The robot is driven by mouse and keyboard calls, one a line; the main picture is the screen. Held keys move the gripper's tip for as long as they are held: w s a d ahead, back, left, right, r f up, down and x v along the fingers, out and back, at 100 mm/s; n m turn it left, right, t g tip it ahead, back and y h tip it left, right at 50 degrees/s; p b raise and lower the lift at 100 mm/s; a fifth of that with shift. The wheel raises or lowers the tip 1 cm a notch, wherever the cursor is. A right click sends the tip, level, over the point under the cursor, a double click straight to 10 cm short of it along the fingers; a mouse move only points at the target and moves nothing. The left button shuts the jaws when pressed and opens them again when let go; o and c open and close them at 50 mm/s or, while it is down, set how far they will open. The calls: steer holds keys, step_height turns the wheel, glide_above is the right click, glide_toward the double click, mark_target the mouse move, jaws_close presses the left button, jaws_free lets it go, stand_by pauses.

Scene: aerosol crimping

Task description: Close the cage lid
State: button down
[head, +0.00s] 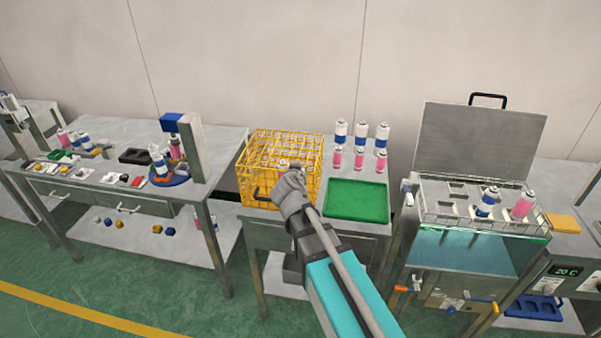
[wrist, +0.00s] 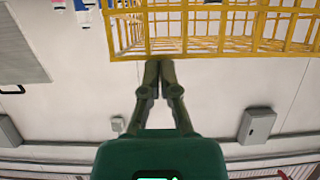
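The yellow wire cage (head: 247,160) stands on the middle table in the head view. Its yellow bars also fill the top of the wrist view (wrist: 205,46). A black handle (head: 262,195) shows low on its front left. I cannot tell which bars are the lid or how the lid stands. My gripper (head: 288,170) is at the cage's front, overlapping its bars in the head view. In the wrist view its two fingers (wrist: 158,64) are together, tips near the cage's edge bar, with nothing visible between them. Contact with the cage cannot be told.
A green tray (head: 357,200) lies right of the cage, with several blue-white and pink cans (head: 360,133) behind it. The water bath (head: 466,252) stands further right, its grey lid (head: 478,140) raised. A workbench (head: 222,145) with a blue-topped post (head: 190,147) is at left.

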steer(key=shift+s+f, duration=0.7)
